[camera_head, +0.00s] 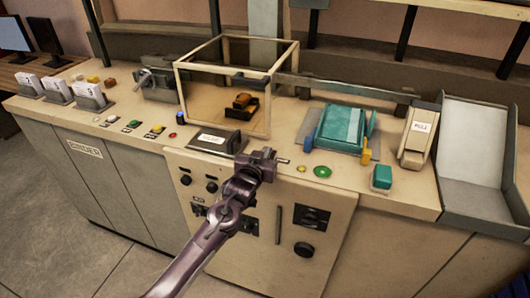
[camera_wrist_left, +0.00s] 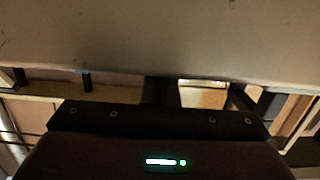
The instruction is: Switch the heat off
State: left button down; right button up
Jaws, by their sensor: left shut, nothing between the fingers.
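The binder machine's front panel (camera_head: 327,183) carries several dark knobs and switches, with labels too small to read, so I cannot tell which one is the heat control. Two dark knobs (camera_head: 212,187) sit at its upper left. My left gripper (camera_head: 284,160) is shut and empty, over the panel's upper edge in the head view. My left arm hides part of the panel's middle. In the left wrist view a pale beige surface (camera_wrist_left: 160,40) fills the top, close to my dark gripper body. My right gripper is not in view.
A clear-walled box frame (camera_head: 223,66) stands on the counter behind my gripper. A teal press (camera_head: 340,128) and a grey tray (camera_head: 470,160) are to the right. A yellow button (camera_head: 301,169) and a green button (camera_head: 322,171) lie near the gripper. Open floor is at lower left.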

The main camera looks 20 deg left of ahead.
pick_arm(q)
jog(key=r+p, duration=0.2)
jog(key=r, duration=0.1)
jog(key=r+p, duration=0.1)
jog(key=shift+w+r+p, duration=0.35)
jog(key=shift+w+p, duration=0.05)
jog(key=shift+s+f+b, duration=0.35)
jog(key=shift+s+b, duration=0.4)
jog(key=shift+s, duration=0.15)
jog(key=s+r+b, duration=0.2)
jog(key=s+r, duration=0.1)
jog(key=s, duration=0.5)
jog(key=shift+a+r, duration=0.15)
jog(key=shift+r, duration=0.15)
jog(key=shift+w, duration=0.1)
